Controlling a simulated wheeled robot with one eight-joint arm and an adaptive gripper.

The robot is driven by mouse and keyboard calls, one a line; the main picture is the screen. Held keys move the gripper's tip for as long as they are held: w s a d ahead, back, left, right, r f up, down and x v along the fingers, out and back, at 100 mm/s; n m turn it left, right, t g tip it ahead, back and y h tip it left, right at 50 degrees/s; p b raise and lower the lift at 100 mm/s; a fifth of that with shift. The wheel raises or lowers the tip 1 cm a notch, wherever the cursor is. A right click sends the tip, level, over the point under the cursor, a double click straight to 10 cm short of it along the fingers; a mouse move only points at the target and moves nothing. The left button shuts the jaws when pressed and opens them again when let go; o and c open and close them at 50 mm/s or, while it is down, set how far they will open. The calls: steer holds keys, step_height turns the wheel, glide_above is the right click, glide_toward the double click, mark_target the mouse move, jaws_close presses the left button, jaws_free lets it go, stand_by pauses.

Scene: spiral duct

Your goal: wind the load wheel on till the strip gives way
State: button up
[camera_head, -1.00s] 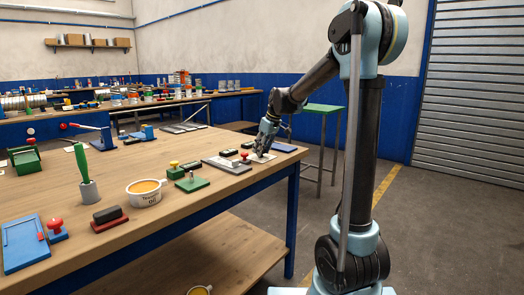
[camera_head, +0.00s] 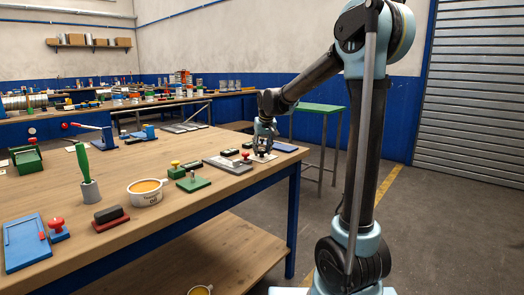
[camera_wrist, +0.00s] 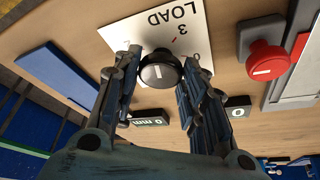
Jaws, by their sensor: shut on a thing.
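The load wheel (camera_wrist: 161,72) is a dark round knob with a white mark on top, in the wrist view. It sits on a white plate marked LOAD (camera_wrist: 205,25), with a 3 and a red tick. My gripper (camera_wrist: 162,72) has one finger on each side of the wheel and is shut on it. In the head view my gripper (camera_head: 263,152) points down at the far bench corner and mostly hides the wheel. A red knob (camera_wrist: 268,60) stands on a grey rig beside the plate; it also shows in the head view (camera_head: 245,155). I cannot make out the strip.
A blue plate (camera_wrist: 58,75) lies on the other side. A tub (camera_head: 146,193) and several tools stand along the bench (camera_head: 150,228).

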steer(key=shift+w+d, duration=0.1)
stand_by(0.3)
steer(key=o, duration=1)
steer(key=shift+o, duration=0.2)
steer(key=v, duration=1.2)
steer(key=shift+f, duration=0.1)
steer(key=s+d+f+m+h, duration=0.1)
steer(key=s+d+f, duration=0.4)
steer(key=s+d, duration=0.35)
steer(key=s+d+f+m, duration=0.1)
steer(key=s+d+f, duration=0.5)
steer(key=s, duration=0.4)
steer(key=s+d+f+g, duration=0.1)
steer(key=s+d+f, duration=0.3)
steer(key=s+f, duration=0.3)
steer(key=s+d+f+m+g, duration=0.1)
steer(key=s+d+f, duration=0.3)
steer(key=s+f, duration=0.3)
steer(key=s, duration=0.3)
steer(key=shift+s+f, duration=0.2)
steer(key=shift+f, duration=0.2)
